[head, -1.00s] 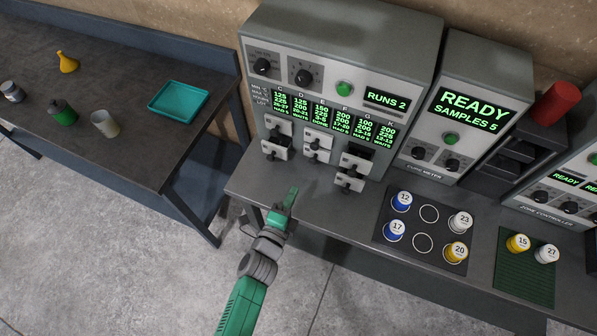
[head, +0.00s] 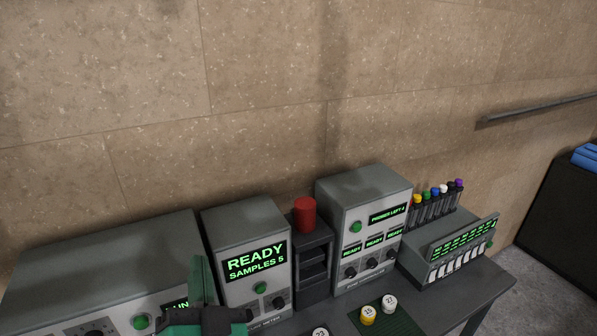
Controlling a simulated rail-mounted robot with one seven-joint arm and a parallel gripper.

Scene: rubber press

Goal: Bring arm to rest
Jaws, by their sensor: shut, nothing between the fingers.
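My gripper (head: 202,268) shows at the bottom edge of the head view, left of centre. Its green fingers are together, point up and hold nothing. It is in front of the gap between the wide grey machine (head: 110,270) and the cure meter (head: 243,225), whose screen reads READY, SAMPLES 5. It covers part of the wide machine's screen. I cannot tell whether it touches anything. Most of my arm is below the frame.
A dark rack (head: 313,262) with a red cylinder (head: 304,214) on top stands right of the cure meter. Then come the zone controller (head: 365,210), coloured-cap tubes (head: 437,205) and a sloped display unit (head: 455,252). Numbered pots (head: 367,315) sit on a green mat (head: 402,322).

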